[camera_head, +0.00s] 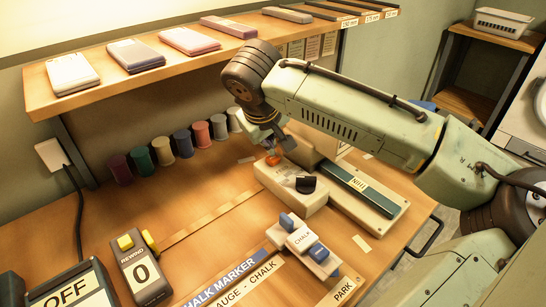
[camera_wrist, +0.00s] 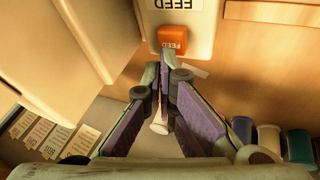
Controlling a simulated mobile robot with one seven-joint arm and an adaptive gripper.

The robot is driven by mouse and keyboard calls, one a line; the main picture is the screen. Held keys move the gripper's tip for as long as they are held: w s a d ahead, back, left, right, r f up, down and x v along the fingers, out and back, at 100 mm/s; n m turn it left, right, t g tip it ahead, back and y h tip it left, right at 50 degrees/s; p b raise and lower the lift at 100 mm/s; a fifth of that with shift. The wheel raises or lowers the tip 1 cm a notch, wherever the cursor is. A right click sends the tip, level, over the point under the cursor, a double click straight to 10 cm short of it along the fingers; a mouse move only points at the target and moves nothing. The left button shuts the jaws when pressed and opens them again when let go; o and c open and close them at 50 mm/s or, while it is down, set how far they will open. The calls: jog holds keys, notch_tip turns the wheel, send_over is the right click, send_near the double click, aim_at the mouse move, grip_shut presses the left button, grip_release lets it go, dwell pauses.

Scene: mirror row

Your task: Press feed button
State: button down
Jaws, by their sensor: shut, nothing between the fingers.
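The orange feed button (camera_wrist: 173,38) sits on a cream machine (camera_wrist: 205,38), with its marked face showing in the wrist view. The button (camera_head: 273,160) also shows as a small orange spot at the back end of the cream machine (camera_head: 292,190) in the head view. My gripper (camera_wrist: 165,54) is shut and empty, its fingertips right at the button's near edge. In the head view my gripper (camera_head: 271,150) hangs just above the button. I cannot tell whether the fingertips touch it. My fingers hide a little of the button's lower edge.
A row of coloured spools (camera_head: 182,143) stands along the wall behind. A shelf (camera_head: 120,84) with flat boxes overhangs the table. A dark green bar (camera_head: 358,184) lies right of the machine. A chalk marker block (camera_head: 302,240), a rewind counter (camera_head: 141,270) and an OFF box (camera_head: 72,290) stand in front.

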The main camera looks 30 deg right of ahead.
aim_at(269, 155)
jog(key=shift+f+b, duration=0.35)
jog(key=shift+f, duration=0.2)
dwell(0.4)
dwell(0.4)
jog(key=shift+r+p, duration=0.85)
jog(key=shift+r, duration=0.1)
jog(key=shift+r, duration=0.1)
notch_tip(269, 155, up, 5)
jog(key=p, duration=0.4)
dwell(0.5)
